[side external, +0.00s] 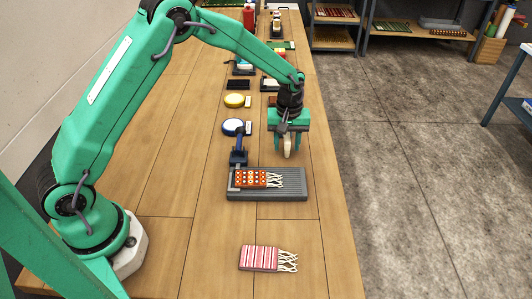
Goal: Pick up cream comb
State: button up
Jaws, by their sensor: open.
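My gripper (289,151) hangs over the right part of the bench, pointing down, with its green jaws open. A small cream piece (287,145), apparently the cream comb, shows upright between the two jaws. I cannot tell whether the jaws touch it, and its upper part is hidden by the gripper. Its teeth are too small to make out. It is just behind the grey ribbed tray (290,192).
A striped rug sample (259,258) lies in front. A white-topped round pad (233,126) and a yellow one (234,100) are behind left. Bench space at front left is clear.

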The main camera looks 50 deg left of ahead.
aim_at(288, 137)
jog(key=shift+c, duration=0.4)
grip_shut()
jog(key=shift+r, duration=0.15)
jog(key=shift+r, duration=0.45)
notch_tip(288, 137, up, 3)
jog(key=shift+r, duration=0.2)
jog(key=s+d+r, duration=0.6)
jog(key=s+d, duration=0.1)
jog(key=d, duration=0.2)
jog(key=shift+d+r, duration=0.2)
jog(key=shift+r, duration=0.05)
